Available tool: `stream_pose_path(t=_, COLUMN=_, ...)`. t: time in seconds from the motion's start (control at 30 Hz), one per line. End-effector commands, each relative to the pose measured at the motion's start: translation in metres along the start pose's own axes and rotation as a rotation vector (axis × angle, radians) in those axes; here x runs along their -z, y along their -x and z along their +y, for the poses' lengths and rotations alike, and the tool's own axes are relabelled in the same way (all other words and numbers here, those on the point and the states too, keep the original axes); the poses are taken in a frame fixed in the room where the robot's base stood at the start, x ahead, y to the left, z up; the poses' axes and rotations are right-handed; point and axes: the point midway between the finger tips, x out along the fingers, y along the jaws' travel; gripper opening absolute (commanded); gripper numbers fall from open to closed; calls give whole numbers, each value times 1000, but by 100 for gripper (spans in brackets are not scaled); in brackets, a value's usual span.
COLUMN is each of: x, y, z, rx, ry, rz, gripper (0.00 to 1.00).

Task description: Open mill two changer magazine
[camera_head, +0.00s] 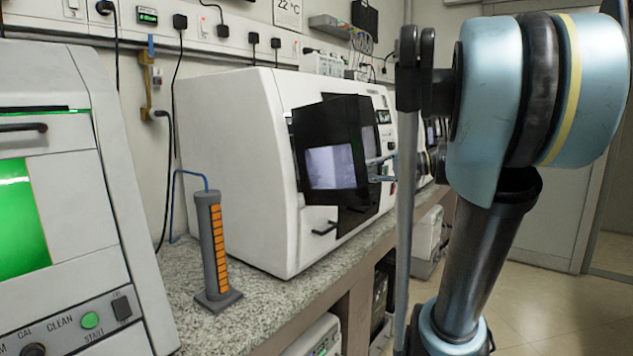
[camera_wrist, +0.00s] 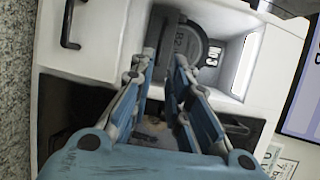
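A white mill (camera_head: 235,150) stands on the bench in the middle of the head view, with a black, windowed front door (camera_head: 331,130). Which mill is mill two, I cannot tell from any label. My gripper (camera_head: 380,170) is at the right of this door, partly hidden by my arm. In the wrist view my gripper (camera_wrist: 164,62) has its blue fingers apart, with nothing seen between the tips. Beyond the tips is a dark rounded part (camera_wrist: 183,38) with a small numbered plate, inside a white housing; whether it is the changer magazine is unclear.
A white panel with a black handle (camera_head: 325,229) is low on the mill's front. A grey stand with orange slots (camera_head: 216,250) is left of the mill. Another machine with a green window (camera_head: 22,215) fills the left. The floor at right is clear.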

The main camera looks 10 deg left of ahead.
Motion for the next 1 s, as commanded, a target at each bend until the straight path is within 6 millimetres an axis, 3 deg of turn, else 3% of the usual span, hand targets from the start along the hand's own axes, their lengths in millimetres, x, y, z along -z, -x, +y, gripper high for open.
stream_pose_path(t=1.0, x=-1, y=-95, z=0, rx=0, ry=1, rz=-3, gripper=16)
